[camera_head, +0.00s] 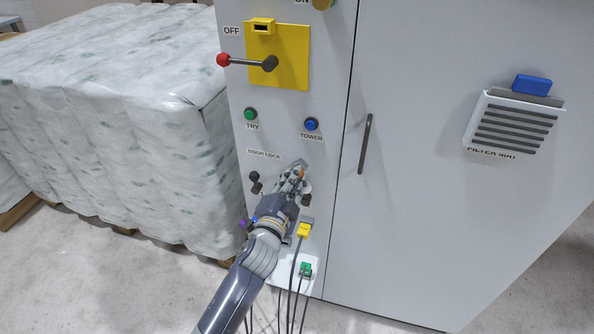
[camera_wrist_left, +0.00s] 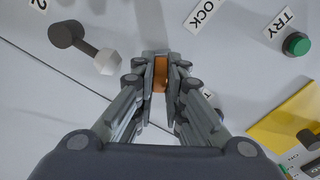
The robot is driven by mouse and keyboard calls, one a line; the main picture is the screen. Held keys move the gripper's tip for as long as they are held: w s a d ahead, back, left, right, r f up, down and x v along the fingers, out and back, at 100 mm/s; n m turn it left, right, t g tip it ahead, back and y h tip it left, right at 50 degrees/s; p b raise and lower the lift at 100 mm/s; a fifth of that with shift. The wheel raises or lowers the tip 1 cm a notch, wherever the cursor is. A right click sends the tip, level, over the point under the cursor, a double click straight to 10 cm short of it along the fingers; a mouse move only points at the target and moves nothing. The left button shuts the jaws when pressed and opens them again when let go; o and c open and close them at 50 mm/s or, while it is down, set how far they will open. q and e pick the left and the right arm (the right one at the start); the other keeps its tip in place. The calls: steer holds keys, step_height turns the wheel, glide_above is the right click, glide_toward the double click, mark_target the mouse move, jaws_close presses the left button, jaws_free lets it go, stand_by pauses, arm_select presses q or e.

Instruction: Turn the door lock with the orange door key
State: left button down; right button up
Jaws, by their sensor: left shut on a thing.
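My left gripper (camera_head: 297,172) is at the grey cabinet's front, just below and right of the DOOR LOCK label (camera_head: 264,154). It is shut on the orange door key (camera_wrist_left: 160,73), which shows between the two fingertips in the left wrist view. Only a small bit of orange shows in the head view. The key's far end and the lock itself are hidden by the fingers, so I cannot tell whether the key sits in the lock. My right gripper is not in view.
A dark knob (camera_head: 255,182) sticks out left of the gripper; a dark lever with a pale hex end (camera_wrist_left: 85,43) shows in the wrist view. Above are the TRY button (camera_head: 250,114) and TOWER button (camera_head: 311,124). Yellow (camera_head: 304,230) and green (camera_head: 305,269) plugs with cables sit below.

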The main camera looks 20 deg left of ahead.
arm_select(q)
steer(key=m, duration=0.3)
steer(key=shift+m+p, duration=0.3)
steer(key=shift+m, duration=0.1)
steer(key=m, duration=0.3)
steer(key=shift+p, duration=0.35)
steer(key=c, duration=1.6)
jaws_free()
steer(key=shift+o, duration=0.2)
steer(key=shift+s, duration=0.1)
